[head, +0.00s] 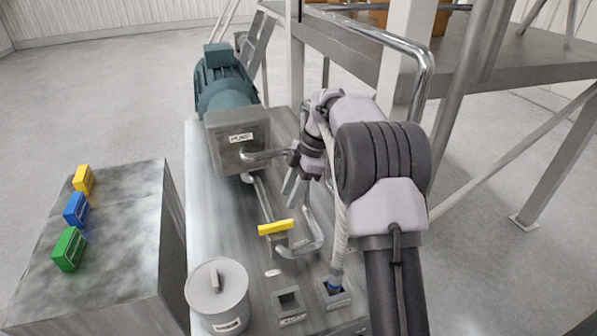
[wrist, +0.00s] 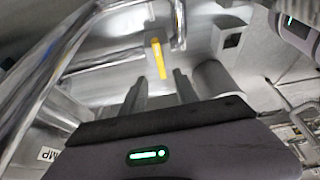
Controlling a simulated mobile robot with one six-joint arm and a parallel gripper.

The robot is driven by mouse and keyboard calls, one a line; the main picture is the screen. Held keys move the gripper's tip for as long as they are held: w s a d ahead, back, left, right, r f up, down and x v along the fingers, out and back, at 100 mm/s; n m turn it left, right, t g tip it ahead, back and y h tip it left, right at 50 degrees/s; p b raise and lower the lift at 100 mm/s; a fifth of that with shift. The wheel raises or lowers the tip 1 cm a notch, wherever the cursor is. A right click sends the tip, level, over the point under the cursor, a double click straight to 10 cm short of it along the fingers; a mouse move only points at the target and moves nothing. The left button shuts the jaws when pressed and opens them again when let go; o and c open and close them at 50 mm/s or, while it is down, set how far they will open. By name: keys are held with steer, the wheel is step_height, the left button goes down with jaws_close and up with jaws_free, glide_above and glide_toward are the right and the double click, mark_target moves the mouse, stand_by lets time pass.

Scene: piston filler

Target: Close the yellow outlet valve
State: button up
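The yellow outlet valve handle (head: 276,227) is a flat bar lying crosswise over a steel pipe on the metal bench. In the wrist view the yellow handle (wrist: 159,58) stands beyond my fingers, near the top middle. My gripper (head: 292,194) hangs above the bench, behind and slightly right of the handle in the head view, apart from it. In the wrist view my gripper's two fingers (wrist: 160,92) are spread with a gap between them and nothing in it.
A teal motor with a grey pump box (head: 240,140) stands at the back of the bench. Curved steel pipes (head: 312,232) run right of the handle. A lidded pot (head: 218,297) and square sockets (head: 288,303) are in front. Yellow, blue and green blocks sit on a side table (head: 130,250).

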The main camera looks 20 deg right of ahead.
steer(key=p+v, duration=0.1)
steer(key=v, duration=0.6)
steer(key=s+a+f+m+t+h+b, duration=0.1)
steer(key=s+a+m+b, duration=0.25)
steer(key=s+b, duration=0.2)
steer(key=s+a+f+m+t+b, duration=0.1)
steer(key=s+a+f+m+b, duration=0.1)
steer(key=s+m+b, duration=0.3)
steer(key=s+a+f+m+t+h+b, duration=0.1)
steer(key=s+a+m+b, duration=0.2)
steer(key=s+b, duration=0.3)
steer(key=s+a+f+m+t+b, duration=0.2)
steer(key=s+f+m+b, duration=0.5)
steer(key=s+f+m, duration=0.4)
steer(key=s+f, duration=0.3)
steer(key=s, duration=0.2)
steer(key=shift+s+a+f+t, duration=0.2)
steer(key=shift+s+a+t, duration=0.05)
steer(key=shift+s+t, duration=0.15)
steer(key=shift+o, duration=0.4)
